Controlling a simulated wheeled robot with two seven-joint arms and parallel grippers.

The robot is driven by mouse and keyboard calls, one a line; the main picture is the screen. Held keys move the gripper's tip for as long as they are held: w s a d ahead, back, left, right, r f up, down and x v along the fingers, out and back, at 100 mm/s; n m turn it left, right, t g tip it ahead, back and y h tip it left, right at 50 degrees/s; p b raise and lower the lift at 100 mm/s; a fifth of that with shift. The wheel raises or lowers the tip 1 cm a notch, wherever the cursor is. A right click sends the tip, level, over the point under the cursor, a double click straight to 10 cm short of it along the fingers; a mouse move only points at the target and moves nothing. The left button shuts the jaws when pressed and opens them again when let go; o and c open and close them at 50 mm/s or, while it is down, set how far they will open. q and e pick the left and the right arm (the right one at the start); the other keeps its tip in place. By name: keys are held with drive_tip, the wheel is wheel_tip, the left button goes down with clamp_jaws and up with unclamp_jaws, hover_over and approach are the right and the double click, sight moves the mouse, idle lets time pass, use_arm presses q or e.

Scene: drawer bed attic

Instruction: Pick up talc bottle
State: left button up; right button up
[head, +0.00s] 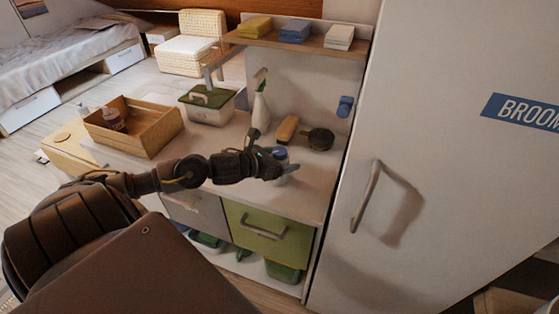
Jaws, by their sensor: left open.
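A small pale container with a blue cap (279,154), probably the talc bottle, stands on the white counter near its front edge. My left gripper (275,151) reaches in from the left and is open at this container. One finger shows behind and left of the container, the other in front of it. The gripper partly hides the container's body, and I cannot tell if the fingers touch it. My right gripper is not in view.
A spray bottle (261,106), a yellowish brush (287,128) and a dark round pot (320,139) stand behind the container. A green-lidded box (208,106) and a wooden crate (160,137) holding a pinkish bottle (113,119) are left. A tall cabinet (440,60) bounds the right.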

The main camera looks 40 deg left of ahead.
use_arm(q)
drive_tip(key=shift+w+d+f, duration=0.1)
drive_tip(key=shift+w+f, duration=0.1)
drive_tip(key=shift+w, duration=0.3)
drive_tip(key=c, duration=1.1)
drive_tip(key=shift+r, duration=0.1)
drive_tip(key=shift+r, duration=0.2)
wheel_tip(320, 180, up, 2)
drive_tip(key=shift+r+b, duration=0.1)
drive_tip(key=shift+b, duration=0.4)
drive_tip(key=s+r+p, duration=0.3)
drive_tip(key=s, duration=0.1)
drive_tip(key=s+d+r+p, duration=0.1)
drive_tip(key=s+r+p, duration=0.2)
drive_tip(key=s+p, duration=0.1)
drive_tip(key=s+r+p, duration=0.3)
drive_tip(key=s+r, duration=0.1)
drive_tip(key=s, duration=0.2)
drive_tip(key=shift+d+r+p, duration=0.1)
drive_tip(key=shift+d+p, duration=0.05)
drive_tip(key=shift+p, duration=0.2)
